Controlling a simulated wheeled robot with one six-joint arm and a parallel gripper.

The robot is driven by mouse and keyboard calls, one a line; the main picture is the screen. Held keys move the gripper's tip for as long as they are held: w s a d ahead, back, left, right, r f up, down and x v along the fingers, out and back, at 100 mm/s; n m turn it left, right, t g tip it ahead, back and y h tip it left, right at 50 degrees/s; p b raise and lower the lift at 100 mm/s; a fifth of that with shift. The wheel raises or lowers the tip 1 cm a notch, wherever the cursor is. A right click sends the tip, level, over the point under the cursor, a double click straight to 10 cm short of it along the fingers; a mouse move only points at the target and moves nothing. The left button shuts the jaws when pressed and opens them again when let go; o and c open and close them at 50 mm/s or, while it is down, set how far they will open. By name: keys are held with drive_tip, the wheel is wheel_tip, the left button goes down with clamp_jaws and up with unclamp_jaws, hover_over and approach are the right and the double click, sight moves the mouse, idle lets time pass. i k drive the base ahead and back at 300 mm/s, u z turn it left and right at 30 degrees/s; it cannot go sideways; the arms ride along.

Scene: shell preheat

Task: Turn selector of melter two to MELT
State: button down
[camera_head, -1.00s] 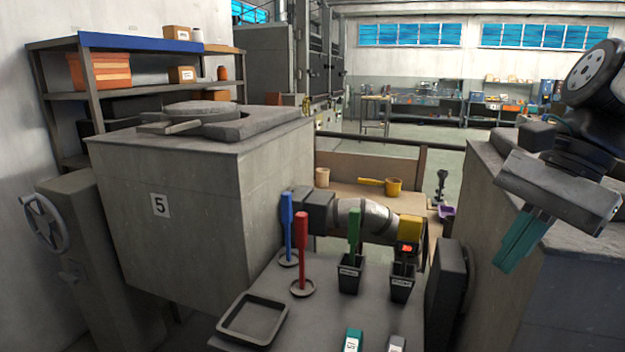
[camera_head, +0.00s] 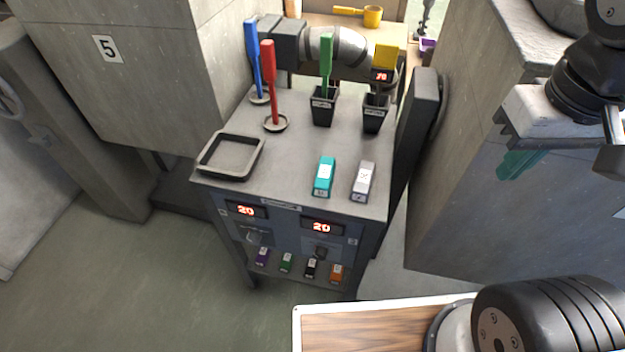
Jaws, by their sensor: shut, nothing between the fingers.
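A grey metal stand (camera_head: 205,180) faces me with two red displays on its front panel, both reading 20: a left display (camera_head: 246,210) and a right display (camera_head: 321,227). A pale round knob (camera_head: 254,238) sits below the left display. A dark knob (camera_head: 320,253) sits below the right one. The panel lettering is too small to read, so I cannot tell which knob is melter two's selector or where either points. My gripper (camera_head: 517,165), with teal fingers, is shut and empty at the right, well away from the panel.
A tray (camera_head: 231,176), teal block (camera_head: 324,177) and grey block (camera_head: 363,181) lie on the stand's top. Black cups (camera_head: 323,108) stand behind. Several coloured blocks (camera_head: 286,262) sit on a shelf below the panel. A large grey block (camera_head: 470,200) stands right; open floor lies left.

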sight(319, 253)
drive_tip(key=u, duration=2.6)
drive_tip(key=k, duration=0.8)
drive_tip(key=z, duration=1.9)
